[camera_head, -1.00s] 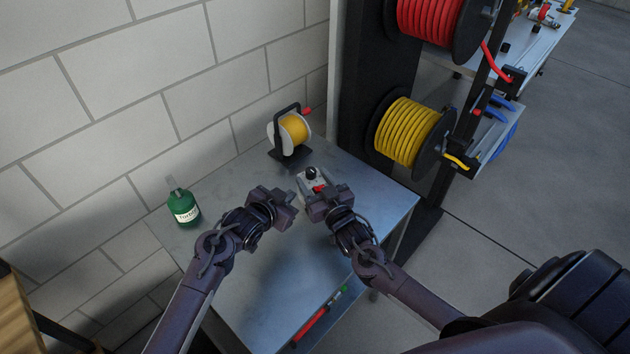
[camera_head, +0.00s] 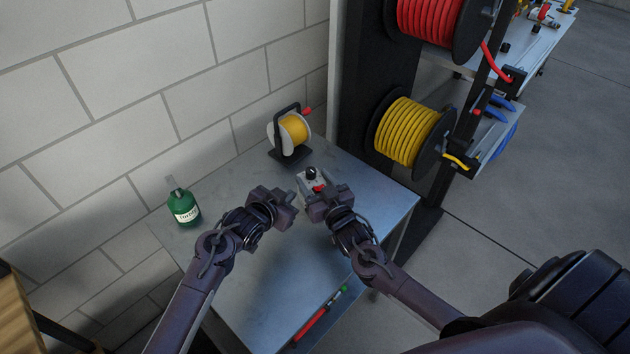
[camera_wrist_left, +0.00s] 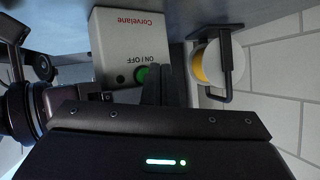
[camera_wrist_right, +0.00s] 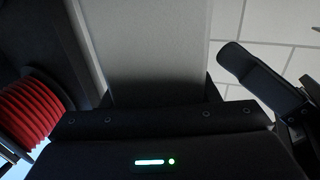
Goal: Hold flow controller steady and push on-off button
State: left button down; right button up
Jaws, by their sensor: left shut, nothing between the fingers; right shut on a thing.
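The flow controller (camera_head: 306,183) is a small pale grey box near the middle of the table, with a dark round knob (camera_head: 312,173) on it. In the left wrist view its face (camera_wrist_left: 130,40) carries red "Corvelane" lettering, "ON / OFF" text and a green button (camera_wrist_left: 141,76). My right gripper (camera_head: 320,193) is shut on the controller; its grey body (camera_wrist_right: 155,50) fills the space between the fingers in the right wrist view. My left gripper (camera_head: 292,198) is shut and empty beside the controller. Its fingertips partly overlap the green button; I cannot tell whether they touch it.
A small yellow reel on a black stand (camera_head: 291,130) is behind the controller. A green bottle (camera_head: 185,208) stands at the table's left. A red and green pen-like item (camera_head: 318,315) lies at the front edge. Large red (camera_head: 430,18) and yellow (camera_head: 405,130) tube spools are at right.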

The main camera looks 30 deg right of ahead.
pick_arm(q)
jog(key=shift+d, duration=0.45)
jog(key=shift+d, duration=0.3)
dwell(0.4)
jog(key=shift+a, duration=0.7)
jog(key=shift+a, duration=3.05)
pick_arm(e)
jog(key=o, duration=1.3)
